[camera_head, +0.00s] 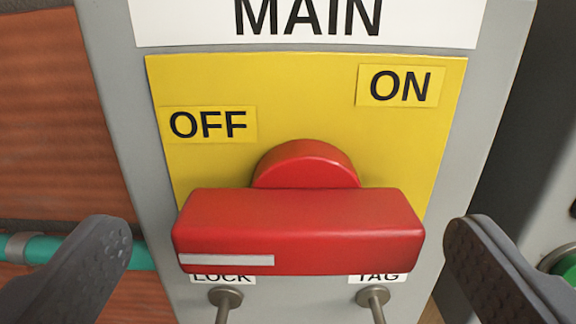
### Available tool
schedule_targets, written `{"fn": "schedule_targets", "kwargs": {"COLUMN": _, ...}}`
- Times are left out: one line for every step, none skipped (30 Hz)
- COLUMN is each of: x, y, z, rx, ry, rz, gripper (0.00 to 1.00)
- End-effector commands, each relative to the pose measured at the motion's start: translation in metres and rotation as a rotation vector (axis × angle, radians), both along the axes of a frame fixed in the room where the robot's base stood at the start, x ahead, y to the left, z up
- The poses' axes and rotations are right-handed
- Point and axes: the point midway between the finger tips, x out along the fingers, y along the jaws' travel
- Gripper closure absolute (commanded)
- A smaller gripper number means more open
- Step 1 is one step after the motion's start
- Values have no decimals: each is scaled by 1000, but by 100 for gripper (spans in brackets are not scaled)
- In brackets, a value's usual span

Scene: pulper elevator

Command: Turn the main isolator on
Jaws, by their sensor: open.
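The main isolator is a grey box (150,120) with a yellow plate (300,105) under a white MAIN label (420,25). Its red handle (310,225) lies level across the picture, with a round red hub (305,165) behind it. A white stripe (226,260) marks the handle's left end, below the OFF label (208,124). The ON label (400,86) is at upper right. My gripper (288,238) is open, with one dark finger on each side of the handle. Both fingers appear apart from the handle.
LOCK (222,277) and TAG (377,277) labels are partly hidden below the handle. Metal pegs (225,298) stick out under them. A brick wall (50,110) and a teal pipe (62,250) are at left. A grey box with a green button (565,262) is at right.

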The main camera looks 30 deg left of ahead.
Motion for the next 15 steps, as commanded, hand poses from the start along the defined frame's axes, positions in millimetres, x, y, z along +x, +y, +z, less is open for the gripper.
{"fn": "schedule_targets", "kwargs": {"x": 5, "y": 3, "z": 0, "rx": 0, "ry": 0, "rz": -1, "gripper": 2}}
{"fn": "schedule_targets", "kwargs": {"x": 8, "y": 5, "z": 1, "rx": 0, "ry": 0, "rz": -1, "gripper": 2}}
{"fn": "schedule_targets", "kwargs": {"x": 12, "y": 7, "z": 1, "rx": 0, "ry": -1, "rz": -1, "gripper": 2}}
{"fn": "schedule_targets", "kwargs": {"x": 14, "y": 9, "z": 1, "rx": 0, "ry": -1, "rz": 0, "gripper": 2}}
{"fn": "schedule_targets", "kwargs": {"x": 16, "y": 10, "z": 1, "rx": 0, "ry": -2, "rz": 0, "gripper": 2}}
{"fn": "schedule_targets", "kwargs": {"x": 18, "y": 11, "z": 1, "rx": 0, "ry": -2, "rz": 0, "gripper": 2}}
{"fn": "schedule_targets", "kwargs": {"x": 19, "y": 12, "z": 1, "rx": -1, "ry": -3, "rz": 1, "gripper": 2}}
{"fn": "schedule_targets", "kwargs": {"x": 21, "y": 13, "z": 1, "rx": -1, "ry": -3, "rz": 1, "gripper": 2}}
{"fn": "schedule_targets", "kwargs": {"x": 22, "y": 14, "z": 1, "rx": -1, "ry": -3, "rz": 1, "gripper": 2}}
{"fn": "schedule_targets", "kwargs": {"x": 23, "y": 15, "z": 1, "rx": -1, "ry": -3, "rz": 1, "gripper": 2}}
{"fn": "schedule_targets", "kwargs": {"x": 24, "y": 15, "z": 1, "rx": -1, "ry": -2, "rz": 1, "gripper": 2}}
{"fn": "schedule_targets", "kwargs": {"x": 25, "y": 16, "z": 1, "rx": -1, "ry": -2, "rz": 1, "gripper": 2}}
{"fn": "schedule_targets", "kwargs": {"x": 25, "y": 16, "z": 0, "rx": -1, "ry": -2, "rz": 1, "gripper": 2}}
{"fn": "schedule_targets", "kwargs": {"x": 26, "y": 16, "z": 0, "rx": -1, "ry": -2, "rz": 0, "gripper": 2}}
{"fn": "schedule_targets", "kwargs": {"x": 26, "y": 16, "z": 0, "rx": -1, "ry": -2, "rz": 0, "gripper": 2}}
